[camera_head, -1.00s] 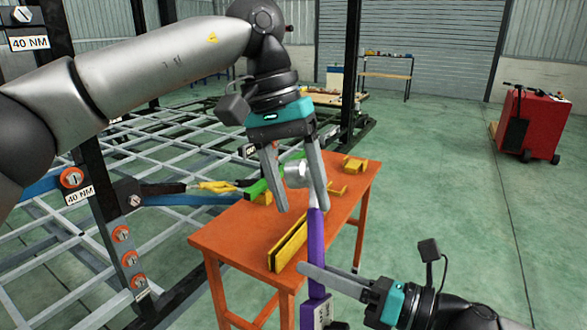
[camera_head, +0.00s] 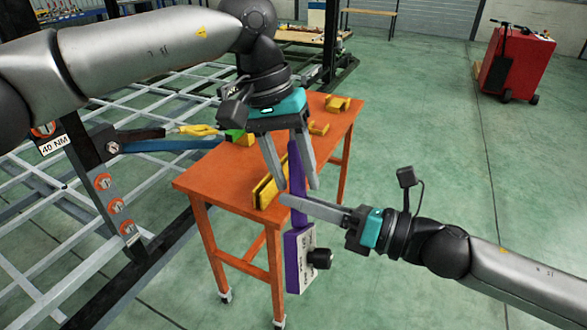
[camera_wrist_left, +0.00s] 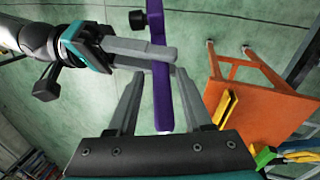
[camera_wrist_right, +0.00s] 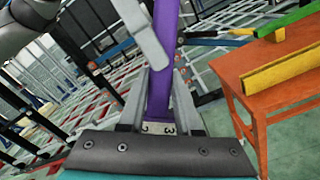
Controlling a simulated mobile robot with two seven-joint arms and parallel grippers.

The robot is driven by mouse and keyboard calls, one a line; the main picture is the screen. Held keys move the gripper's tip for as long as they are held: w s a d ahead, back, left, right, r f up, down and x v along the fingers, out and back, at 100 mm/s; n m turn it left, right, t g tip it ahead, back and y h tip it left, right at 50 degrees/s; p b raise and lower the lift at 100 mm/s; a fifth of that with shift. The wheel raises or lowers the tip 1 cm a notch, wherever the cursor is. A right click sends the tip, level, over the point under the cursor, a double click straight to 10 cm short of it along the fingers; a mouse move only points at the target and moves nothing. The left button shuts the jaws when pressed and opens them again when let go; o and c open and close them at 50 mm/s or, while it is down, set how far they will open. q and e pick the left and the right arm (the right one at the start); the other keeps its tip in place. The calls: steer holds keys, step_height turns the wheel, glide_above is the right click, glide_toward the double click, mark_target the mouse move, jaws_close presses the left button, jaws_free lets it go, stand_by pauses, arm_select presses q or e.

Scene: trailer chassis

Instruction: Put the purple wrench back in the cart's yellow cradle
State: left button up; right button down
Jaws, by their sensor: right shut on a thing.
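The purple wrench (camera_head: 298,235) hangs upright in front of the orange cart, its boxy end with a black knob at the bottom. My right gripper (camera_head: 288,200) is shut on its shaft, also visible in the right wrist view (camera_wrist_right: 162,60). My left gripper (camera_head: 295,193) points down at the shaft's upper part. In the left wrist view its fingers are apart, with the wrench (camera_wrist_left: 161,85) showing between them; contact is unclear. The wrench's top end is hidden in the head view. A long yellow cradle (camera_head: 268,183) stands empty at the cart's near edge.
The orange cart (camera_head: 215,165) also bears smaller yellow holders (camera_head: 318,128) and a green tool (camera_head: 235,135). The chassis frame (camera_head: 60,195) lies left, with yellow-handled and blue tools reaching toward the cart. A red machine (camera_head: 515,65) stands far right. Floor on the right is clear.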

arm_select(q)
steer(key=c, duration=0.7)
arm_select(e)
steer(key=shift+r, duration=0.1)
arm_select(q)
jaws_close()
steer(key=shift+d+r, duration=0.1)
steer(key=shift+d, duration=0.05)
steer(key=shift+r, duration=0.1)
arm_select(e)
steer(key=c, duration=1)
jaws_free()
steer(key=shift+a, duration=0.1)
steer(key=o, duration=0.5)
steer(key=shift+s+d, duration=0.2)
steer(key=shift+d, duration=0.4)
steer(key=shift+v, duration=5.4)
